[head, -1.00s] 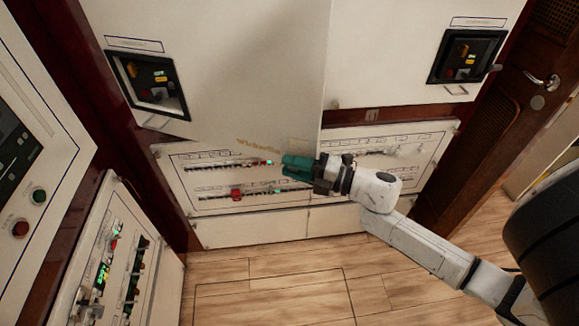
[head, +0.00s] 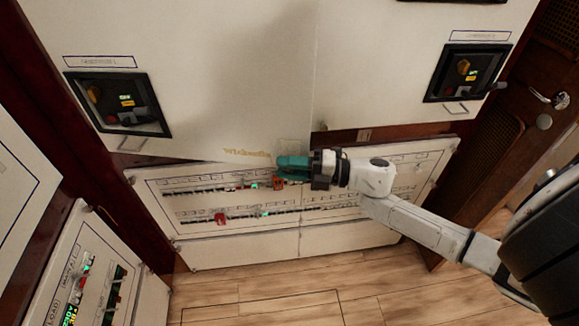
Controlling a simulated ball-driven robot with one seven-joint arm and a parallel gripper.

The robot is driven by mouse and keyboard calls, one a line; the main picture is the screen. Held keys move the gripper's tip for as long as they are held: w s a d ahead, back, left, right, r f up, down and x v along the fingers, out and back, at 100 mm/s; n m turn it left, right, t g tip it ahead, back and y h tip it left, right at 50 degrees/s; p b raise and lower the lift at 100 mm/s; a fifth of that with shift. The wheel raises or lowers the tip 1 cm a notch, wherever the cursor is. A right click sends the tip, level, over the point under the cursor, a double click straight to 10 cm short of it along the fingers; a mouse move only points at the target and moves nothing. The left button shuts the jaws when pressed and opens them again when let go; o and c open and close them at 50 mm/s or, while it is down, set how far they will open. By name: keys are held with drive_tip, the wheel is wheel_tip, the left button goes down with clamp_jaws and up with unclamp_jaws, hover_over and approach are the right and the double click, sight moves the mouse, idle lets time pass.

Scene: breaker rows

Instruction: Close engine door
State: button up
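A large white cabinet door (head: 215,80) with gold lettering near its lower edge fills the upper left of the head view. Its lower right corner hangs lower than the white panel (head: 390,60) to its right and overlaps the breaker panel, so it appears slightly ajar. Which panel is called the engine door cannot be read. My gripper (head: 280,166), with teal fingers, is at the lower right corner of this door, pointing left. I cannot tell whether it touches the door. The gap between the fingers does not show.
A low panel with breaker rows (head: 190,210) lies below and behind my gripper. Black control units sit at left (head: 118,104) and right (head: 466,70). Another breaker panel (head: 90,285) stands at lower left. A brown wooden door (head: 500,150) is at right. The wood floor (head: 260,300) is clear.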

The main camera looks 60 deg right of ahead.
drive_tip(key=o, duration=0.4)
drive_tip(key=shift+w+a, duration=0.1)
drive_tip(key=shift+a, duration=0.05)
drive_tip(key=b+v, duration=0.2)
drive_tip(key=v, duration=0.9)
drive_tip(key=shift+b, duration=0.3)
drive_tip(key=shift+w, duration=0.1)
